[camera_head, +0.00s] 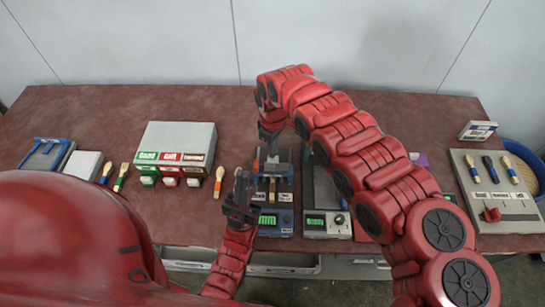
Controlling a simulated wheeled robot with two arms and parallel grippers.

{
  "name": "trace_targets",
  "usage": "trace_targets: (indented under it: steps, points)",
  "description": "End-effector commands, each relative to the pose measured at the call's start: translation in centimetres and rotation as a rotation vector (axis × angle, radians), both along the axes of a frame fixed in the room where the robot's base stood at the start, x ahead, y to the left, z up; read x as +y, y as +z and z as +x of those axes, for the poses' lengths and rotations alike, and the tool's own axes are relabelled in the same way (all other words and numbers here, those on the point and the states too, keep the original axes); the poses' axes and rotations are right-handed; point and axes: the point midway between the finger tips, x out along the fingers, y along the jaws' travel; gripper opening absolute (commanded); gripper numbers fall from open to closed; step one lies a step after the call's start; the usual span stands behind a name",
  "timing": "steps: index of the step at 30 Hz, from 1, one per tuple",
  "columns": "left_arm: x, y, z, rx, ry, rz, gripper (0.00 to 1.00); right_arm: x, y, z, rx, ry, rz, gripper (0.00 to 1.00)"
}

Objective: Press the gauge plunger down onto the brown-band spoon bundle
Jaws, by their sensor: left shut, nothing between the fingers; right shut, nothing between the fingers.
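The gauge (284,218), a dark blue device with a lit green display, stands near the front edge of the table, left of centre. A tan piece, possibly the spoon bundle (272,187), shows upright on it; its band is too small to tell. A dark and blue upper part of the gauge, perhaps the plunger (276,160), is behind it, partly hidden. My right gripper (270,134) is shut and empty, just above that upper part; I cannot tell whether they touch. My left gripper (244,181) is shut and empty at the gauge's left side, covering part of it.
A second device (327,224) with a green display stands right of the gauge, partly behind my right arm. A white box (177,137) with green, red and dark labels is at left. A grey board (490,205) with several spoons is at right. Loose spoons (218,182) lie left.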

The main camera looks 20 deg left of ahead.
Motion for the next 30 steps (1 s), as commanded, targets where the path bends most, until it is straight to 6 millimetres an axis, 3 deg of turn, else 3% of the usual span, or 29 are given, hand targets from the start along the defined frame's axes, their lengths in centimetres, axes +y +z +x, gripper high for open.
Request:
trace_targets:
  steps: [30]
  points:
    - [0.0,-1.4,0.0,0.000,0.000,0.000,0.00,0.0,-1.8,0.0,0.000,0.000,0.000,0.00]
